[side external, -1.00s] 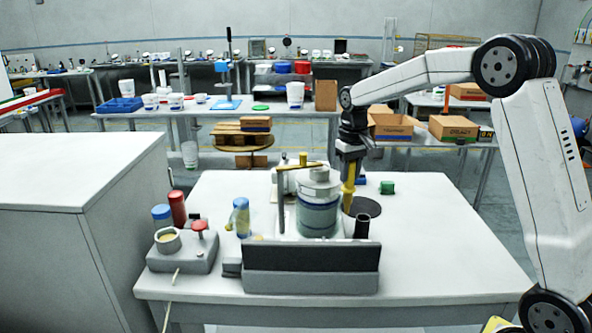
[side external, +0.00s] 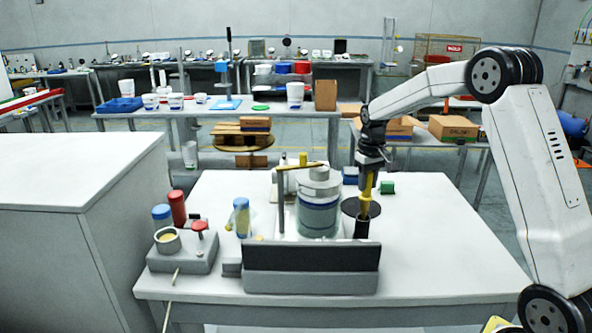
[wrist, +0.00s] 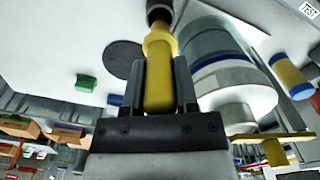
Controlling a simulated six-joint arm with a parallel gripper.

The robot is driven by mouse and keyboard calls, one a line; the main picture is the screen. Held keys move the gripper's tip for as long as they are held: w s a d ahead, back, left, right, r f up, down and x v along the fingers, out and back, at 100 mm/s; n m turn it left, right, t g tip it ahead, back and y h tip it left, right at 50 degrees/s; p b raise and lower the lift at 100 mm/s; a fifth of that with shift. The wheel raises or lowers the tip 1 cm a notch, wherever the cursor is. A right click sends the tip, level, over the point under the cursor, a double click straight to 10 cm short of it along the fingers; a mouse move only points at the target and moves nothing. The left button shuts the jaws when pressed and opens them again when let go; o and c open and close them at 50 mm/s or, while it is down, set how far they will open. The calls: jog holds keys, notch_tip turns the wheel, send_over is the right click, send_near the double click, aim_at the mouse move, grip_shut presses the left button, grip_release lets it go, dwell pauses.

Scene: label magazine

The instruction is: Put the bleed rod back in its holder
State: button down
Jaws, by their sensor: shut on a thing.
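The yellow bleed rod (wrist: 160,85) is between the two dark fingers of my gripper (wrist: 166,62), which is shut on it. In the side view the rod (side external: 365,202) hangs nearly upright, slightly tilted, below my gripper (side external: 370,178). Its lower end is at the mouth of a black upright tube (side external: 361,230), which looks like the holder. In the wrist view the tube (wrist: 158,8) lines up with the rod's narrowed end. I cannot tell how far the rod is inside it.
A large clear canister with a blue band (side external: 318,212) stands close to the left of the tube. A black disc (side external: 352,207) lies behind it, and a green block (side external: 387,187) farther back. A grey and black long block (side external: 311,281) is in front. The table's right side is clear.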

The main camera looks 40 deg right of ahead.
aim_at(366, 195)
jog(key=shift+f, duration=3.05)
jog(key=shift+c, duration=1.9)
grip_release()
notch_tip(366, 195, up, 13)
